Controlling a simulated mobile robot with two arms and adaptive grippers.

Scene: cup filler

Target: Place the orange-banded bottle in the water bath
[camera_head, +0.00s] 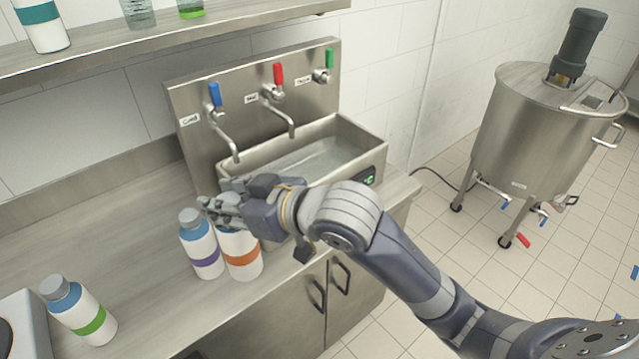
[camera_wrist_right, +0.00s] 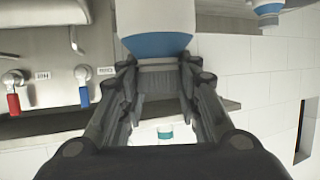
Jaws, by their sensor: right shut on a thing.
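The orange-banded bottle (camera_head: 241,260) stands upright on the counter in the head view, its top hidden by my right gripper (camera_head: 218,207). The gripper is shut on its upper part. In the right wrist view, the bottle (camera_wrist_right: 155,18) shows its blue shoulder and white body, with the fingers (camera_wrist_right: 157,88) on both sides of its cap. The water bath (camera_head: 315,158) is the steel basin with water behind the gripper, under the taps. My left gripper is not in view.
A purple-banded bottle (camera_head: 201,245) stands close to the left of the orange-banded one. A green-banded bottle (camera_head: 83,312) is at the front left. Taps with blue, red and green handles hang over the bath. A shelf (camera_head: 170,40) runs above the counter.

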